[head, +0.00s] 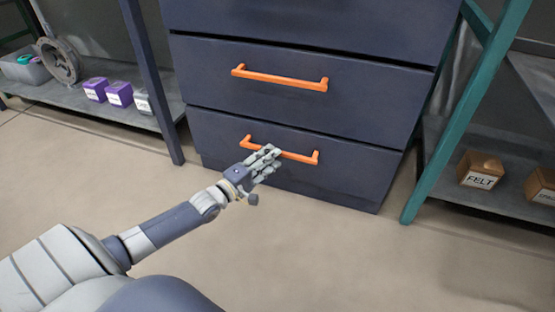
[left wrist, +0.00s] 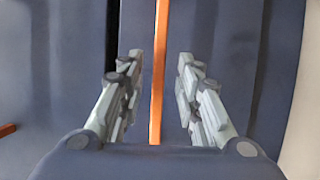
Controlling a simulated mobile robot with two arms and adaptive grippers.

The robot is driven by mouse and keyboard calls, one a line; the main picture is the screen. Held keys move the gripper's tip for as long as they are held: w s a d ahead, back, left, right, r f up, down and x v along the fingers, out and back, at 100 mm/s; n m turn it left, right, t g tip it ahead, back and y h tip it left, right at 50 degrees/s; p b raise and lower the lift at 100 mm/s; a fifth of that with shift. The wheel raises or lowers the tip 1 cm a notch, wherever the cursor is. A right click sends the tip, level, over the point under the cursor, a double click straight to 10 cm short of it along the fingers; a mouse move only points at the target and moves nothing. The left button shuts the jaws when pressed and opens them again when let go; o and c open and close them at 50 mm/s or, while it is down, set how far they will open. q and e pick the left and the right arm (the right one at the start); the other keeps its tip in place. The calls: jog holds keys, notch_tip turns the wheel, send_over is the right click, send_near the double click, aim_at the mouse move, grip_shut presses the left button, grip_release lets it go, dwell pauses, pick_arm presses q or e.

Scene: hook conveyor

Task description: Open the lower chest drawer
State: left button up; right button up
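The lower chest drawer (head: 350,180) is the bottom front of a dark blue chest and looks closed. Its orange bar handle (head: 302,157) runs across the front. My left gripper (head: 270,152) is at the left-middle part of this handle and hides some of it. In the left wrist view my left gripper (left wrist: 158,62) is open. The orange handle (left wrist: 160,40) passes between its two fingers, with a gap visible on both sides. My right gripper is not in view.
The drawer above has its own orange handle (head: 280,78), also seen at the left edge of the left wrist view (left wrist: 7,130). A shelf with purple boxes (head: 119,94) stands left. A teal-framed shelf with a FELT box (head: 480,170) stands right. Floor in front is clear.

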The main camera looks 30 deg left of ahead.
pick_arm(q)
jog(key=shift+w+d+b, duration=0.15)
jog(key=shift+w+b, duration=0.3)
jog(key=shift+w, duration=0.5)
jog(key=shift+w+d+b, duration=0.15)
jog(key=shift+w+b, duration=0.3)
jog(key=shift+w, duration=0.5)
grip_shut()
